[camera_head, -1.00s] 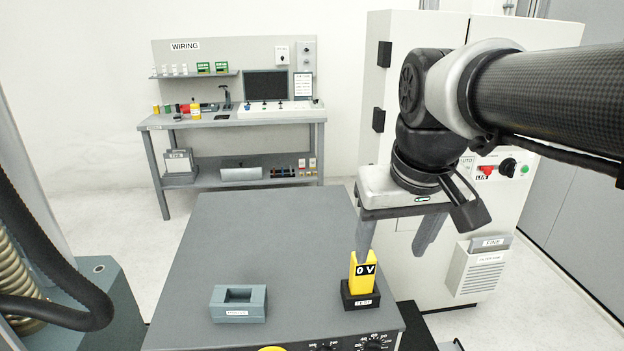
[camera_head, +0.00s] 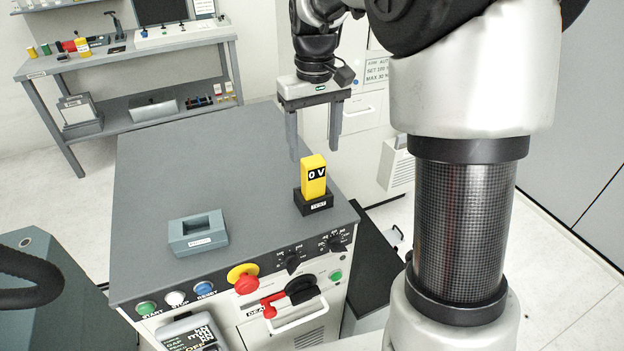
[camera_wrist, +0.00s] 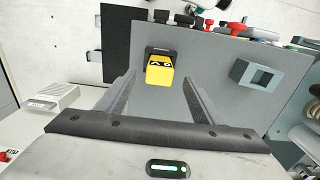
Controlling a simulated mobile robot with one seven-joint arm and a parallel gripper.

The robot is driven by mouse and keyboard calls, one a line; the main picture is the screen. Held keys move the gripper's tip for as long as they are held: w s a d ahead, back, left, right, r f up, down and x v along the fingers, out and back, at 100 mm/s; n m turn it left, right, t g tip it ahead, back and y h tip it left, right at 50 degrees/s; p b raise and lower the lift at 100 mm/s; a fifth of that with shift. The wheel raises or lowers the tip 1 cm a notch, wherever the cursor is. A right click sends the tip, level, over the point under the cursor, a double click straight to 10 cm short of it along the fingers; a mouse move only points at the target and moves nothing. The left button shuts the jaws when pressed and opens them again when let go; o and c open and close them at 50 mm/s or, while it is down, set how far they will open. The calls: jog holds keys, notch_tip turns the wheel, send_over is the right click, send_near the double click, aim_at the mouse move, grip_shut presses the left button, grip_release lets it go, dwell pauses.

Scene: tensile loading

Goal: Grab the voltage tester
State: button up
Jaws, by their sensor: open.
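The voltage tester (camera_head: 313,178) is a yellow block with a black "0 V" display. It stands upright in a small black holder (camera_head: 313,205) on the grey cabinet top. My gripper (camera_head: 314,153) is open and empty, with its fingers pointing down just above and behind the tester. In the wrist view the tester (camera_wrist: 160,73) lies ahead of and between the two fingers of my gripper (camera_wrist: 158,84), with no contact visible.
A grey-blue empty holder (camera_head: 198,232) sits to the left on the cabinet top (camera_head: 215,160). The cabinet front carries a red emergency knob (camera_head: 245,280), buttons and dials. A wiring bench (camera_head: 130,55) stands at the back left. The cabinet top's rear is clear.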

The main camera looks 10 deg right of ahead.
aim_at(313, 175)
jog(key=f, duration=0.9)
jog(key=shift+w+f+p, duration=0.2)
jog(key=shift+w+p, duration=0.1)
